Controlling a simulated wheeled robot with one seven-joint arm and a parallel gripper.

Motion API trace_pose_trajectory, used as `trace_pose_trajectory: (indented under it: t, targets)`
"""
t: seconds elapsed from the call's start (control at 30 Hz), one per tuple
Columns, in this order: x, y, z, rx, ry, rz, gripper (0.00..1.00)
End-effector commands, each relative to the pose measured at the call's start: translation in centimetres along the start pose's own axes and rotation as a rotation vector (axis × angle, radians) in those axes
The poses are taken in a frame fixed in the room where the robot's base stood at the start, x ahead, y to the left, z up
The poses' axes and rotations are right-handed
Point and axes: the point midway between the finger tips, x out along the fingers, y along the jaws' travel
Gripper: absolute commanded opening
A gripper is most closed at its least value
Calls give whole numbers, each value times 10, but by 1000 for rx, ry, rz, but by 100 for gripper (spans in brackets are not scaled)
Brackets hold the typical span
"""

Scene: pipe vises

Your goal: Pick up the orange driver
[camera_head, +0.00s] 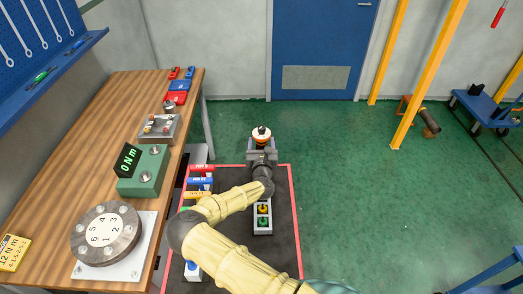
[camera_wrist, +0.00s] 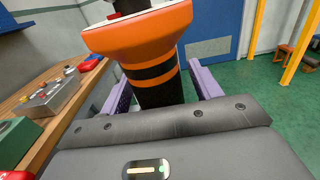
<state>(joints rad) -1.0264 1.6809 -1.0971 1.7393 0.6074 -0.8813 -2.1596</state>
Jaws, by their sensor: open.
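The orange driver (camera_head: 261,133) shows in the head view as a small orange, black and white top just beyond my gripper (camera_head: 262,153). In the wrist view the driver (camera_wrist: 142,34) is large and close, with a wide orange collar and a black body with an orange band. Its top is cut off by the frame edge and its lower end is hidden behind my gripper's body. My gripper (camera_wrist: 160,90) is open, with one purple finger on each side of the black body. A gap shows at the right finger; contact at the left one cannot be told.
A wooden bench (camera_head: 60,180) runs along the left, with a green torque meter (camera_head: 145,172) and a numbered round plate (camera_head: 105,229). Red, blue and yellow handles (camera_head: 201,182) stand left of my arm. A box with coloured knobs (camera_head: 263,216) is beside it.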

Motion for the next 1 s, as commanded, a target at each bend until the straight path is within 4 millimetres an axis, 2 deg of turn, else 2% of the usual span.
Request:
trace_pose_trajectory:
  t: [0.13,0.43,0.77,0.87,1.0]
  targets:
    - [0,0,0,0,0,0,61]
    - [0,0,0,0,0,0,2]
    - [0,0,5,1,-5,1,1]
    - [1,1,12,0,-6,1,1]
    - [0,0,31,2,-8,0,1]
